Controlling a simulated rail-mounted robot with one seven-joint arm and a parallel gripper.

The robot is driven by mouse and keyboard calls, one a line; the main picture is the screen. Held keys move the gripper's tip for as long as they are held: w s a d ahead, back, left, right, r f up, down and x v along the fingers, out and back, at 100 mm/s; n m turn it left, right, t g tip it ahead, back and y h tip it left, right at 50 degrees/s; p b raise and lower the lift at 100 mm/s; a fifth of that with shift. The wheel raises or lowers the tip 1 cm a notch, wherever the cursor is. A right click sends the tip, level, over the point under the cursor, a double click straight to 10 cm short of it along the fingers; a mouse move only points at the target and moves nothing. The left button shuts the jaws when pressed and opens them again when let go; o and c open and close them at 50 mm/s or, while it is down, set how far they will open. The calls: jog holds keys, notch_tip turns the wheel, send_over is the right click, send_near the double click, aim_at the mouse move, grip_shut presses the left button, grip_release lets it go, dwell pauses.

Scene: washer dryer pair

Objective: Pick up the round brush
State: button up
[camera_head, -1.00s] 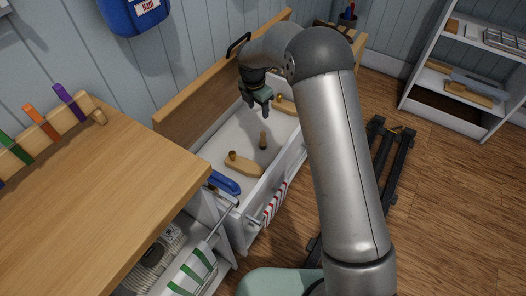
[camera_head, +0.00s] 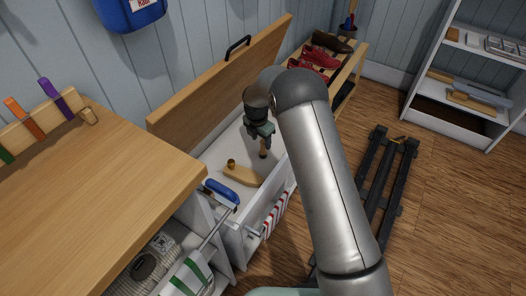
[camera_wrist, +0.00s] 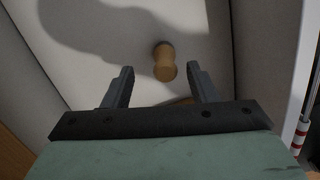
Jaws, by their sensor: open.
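A small wooden peg-shaped thing (camera_head: 263,153), which looks like the round brush, stands in the open white drawer (camera_head: 220,153), directly below my gripper. In the wrist view the round brush (camera_wrist: 165,65) has a tan wooden body and a darker grey end. My gripper (camera_head: 262,142) is open and points down into the drawer. In the wrist view its two fingertips (camera_wrist: 161,76) lie on either side of the brush, with gaps and nothing held. Whether the fingers are down at brush height I cannot tell.
A flat wooden brush with a knob (camera_head: 240,174) lies nearby in the drawer. A blue-handled thing (camera_head: 222,192) is at the drawer's near edge. The raised wooden lid (camera_head: 225,85) stands behind. A wooden counter (camera_head: 100,190) is at left, and a shoe rack (camera_head: 325,60) beyond.

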aim_at(263, 147)
jog(key=f, duration=0.1)
jog(key=f+b, duration=0.1)
jog(key=f, duration=0.2)
jog(key=shift+d+f+b, duration=0.35)
jog(key=shift+d+b, duration=0.05)
jog(key=shift+r, duration=0.1)
jog(key=c, duration=1)
jog(key=shift+c, duration=0.2)
